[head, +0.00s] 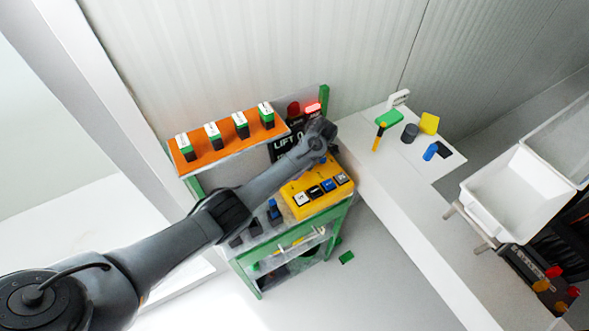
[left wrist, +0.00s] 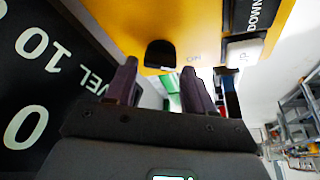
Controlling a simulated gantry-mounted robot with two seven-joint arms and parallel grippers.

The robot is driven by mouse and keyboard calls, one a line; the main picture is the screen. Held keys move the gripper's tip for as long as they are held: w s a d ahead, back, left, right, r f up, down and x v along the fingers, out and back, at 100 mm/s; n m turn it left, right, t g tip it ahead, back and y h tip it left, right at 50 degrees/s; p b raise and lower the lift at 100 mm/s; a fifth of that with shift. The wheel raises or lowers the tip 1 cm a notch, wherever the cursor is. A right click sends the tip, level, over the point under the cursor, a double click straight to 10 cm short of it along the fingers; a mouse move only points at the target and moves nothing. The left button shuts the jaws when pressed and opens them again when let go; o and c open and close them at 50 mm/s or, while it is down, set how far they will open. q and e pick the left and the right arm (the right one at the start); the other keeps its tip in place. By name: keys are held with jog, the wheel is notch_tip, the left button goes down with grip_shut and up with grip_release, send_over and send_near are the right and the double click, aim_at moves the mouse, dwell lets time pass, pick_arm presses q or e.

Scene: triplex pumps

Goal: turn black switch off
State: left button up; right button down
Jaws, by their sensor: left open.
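The black switch (left wrist: 160,55) sits on the yellow control box (left wrist: 150,20) in the left wrist view, beside printed letters that look like "ON". In the head view the yellow box (head: 302,211) is on the green-framed stand, and I cannot make out the switch there, close to my gripper. My left gripper (head: 322,152) is at the back edge of the box. In the left wrist view my left gripper (left wrist: 160,68) is open, with one finger on each side of the switch and nothing held. I cannot tell whether the fingers touch it. My right gripper is not in view.
A white UP button (left wrist: 243,52) and a DOWN button lie right of the switch. A dark LIFT display (head: 280,150) stands behind the box. An orange shelf (head: 226,142) with several labelled blocks is left. A white table (head: 385,185) with small coloured objects is right.

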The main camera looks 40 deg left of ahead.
pick_arm(q)
jog(key=shift+x, duration=0.8)
